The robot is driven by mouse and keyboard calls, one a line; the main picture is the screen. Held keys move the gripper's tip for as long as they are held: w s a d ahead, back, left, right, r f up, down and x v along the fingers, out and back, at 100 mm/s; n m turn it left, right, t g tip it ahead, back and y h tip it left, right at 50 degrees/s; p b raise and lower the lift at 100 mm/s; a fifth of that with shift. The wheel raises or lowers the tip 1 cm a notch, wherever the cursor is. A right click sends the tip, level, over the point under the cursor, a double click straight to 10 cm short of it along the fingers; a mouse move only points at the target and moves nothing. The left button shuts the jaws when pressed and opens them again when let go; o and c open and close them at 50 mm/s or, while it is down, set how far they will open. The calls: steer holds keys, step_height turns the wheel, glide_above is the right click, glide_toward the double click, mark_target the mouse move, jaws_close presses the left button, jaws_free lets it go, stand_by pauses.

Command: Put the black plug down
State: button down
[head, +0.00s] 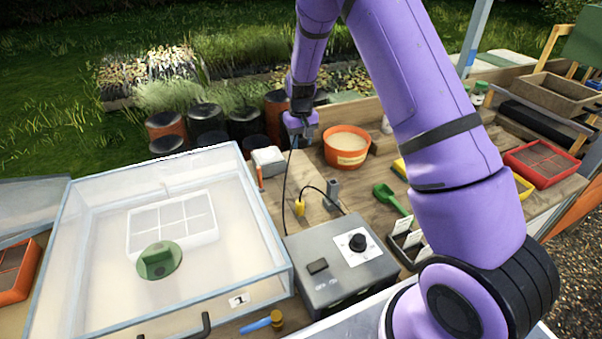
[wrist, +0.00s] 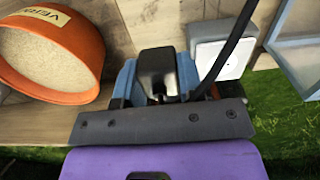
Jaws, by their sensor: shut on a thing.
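My gripper (head: 300,124) is shut on the black plug (wrist: 157,72), which shows between the blue fingers in the wrist view. The gripper holds it at the far side of the wooden bench (head: 372,208), left of the orange pot. The plug's black cable (head: 286,190) hangs from the gripper down to the grey control box (head: 335,265). It also runs up to the right in the wrist view (wrist: 228,45). In the head view the plug itself is too small and covered to make out clearly. I cannot tell whether it touches the bench.
An orange pot (head: 346,147) of pale grains stands right of my gripper. A white box (head: 268,160) and a clear-lidded case (head: 100,275) are to the left. A yellow plug (head: 300,207) and grey post (head: 333,188) stand behind the control box. A green scoop (head: 390,198) lies at right.

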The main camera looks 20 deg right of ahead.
glide_above(303, 174)
step_height(303, 174, down, 5)
steer(key=shift+f, duration=2.55)
steer(key=shift+f, duration=0.6)
steer(key=c, duration=0.7)
jaws_free()
steer(key=shift+c, duration=0.2)
